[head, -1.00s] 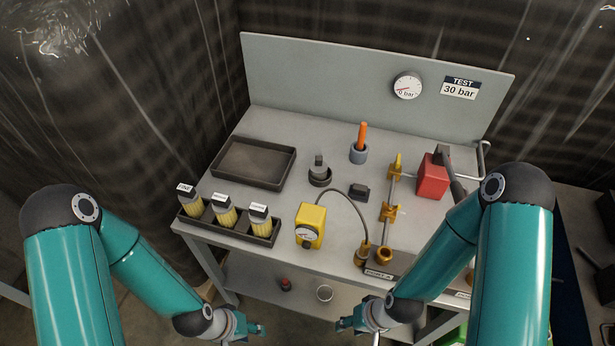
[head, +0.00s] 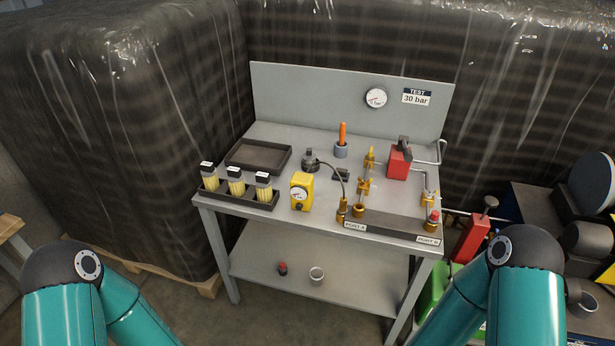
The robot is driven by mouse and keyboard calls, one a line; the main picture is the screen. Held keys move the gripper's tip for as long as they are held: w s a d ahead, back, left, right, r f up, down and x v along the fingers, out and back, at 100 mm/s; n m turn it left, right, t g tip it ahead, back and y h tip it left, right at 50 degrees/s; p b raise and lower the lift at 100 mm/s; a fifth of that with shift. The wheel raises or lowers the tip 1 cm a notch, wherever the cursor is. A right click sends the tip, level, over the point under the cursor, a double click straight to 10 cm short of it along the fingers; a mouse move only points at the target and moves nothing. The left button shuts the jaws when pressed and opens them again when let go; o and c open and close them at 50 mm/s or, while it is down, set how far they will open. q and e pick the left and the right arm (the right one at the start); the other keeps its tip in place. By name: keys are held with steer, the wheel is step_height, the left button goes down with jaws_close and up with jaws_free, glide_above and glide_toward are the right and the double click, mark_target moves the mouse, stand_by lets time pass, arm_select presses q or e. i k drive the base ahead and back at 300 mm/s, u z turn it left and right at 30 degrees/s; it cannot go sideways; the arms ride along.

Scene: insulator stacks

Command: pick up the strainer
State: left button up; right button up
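I cannot tell for sure which thing is the strainer. A small pale open cup (head: 317,274) stands on the lower shelf of the grey bench, beside a small red and black piece (head: 283,268). A dark grey cylindrical fitting (head: 310,160) stands on the bench top, right of the black tray. Neither of my grippers shows now; only my teal arms enter at the bottom left and bottom right, well in front of the bench. Their lower ends are cut off by the frame.
The bench top (head: 285,215) carries a black tray (head: 259,156), a rack of labelled vials (head: 236,187), a yellow gauge box (head: 301,191), an orange-handled tool (head: 342,136), a red block (head: 399,160) and brass fittings. The lower shelf (head: 360,285) is mostly clear. Wrapped stacks stand behind.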

mark_target(309, 158)
steer(key=u, duration=0.35)
steer(key=k, duration=0.15)
steer(key=u, duration=0.15)
steer(key=i, duration=1)
steer(key=z, duration=0.05)
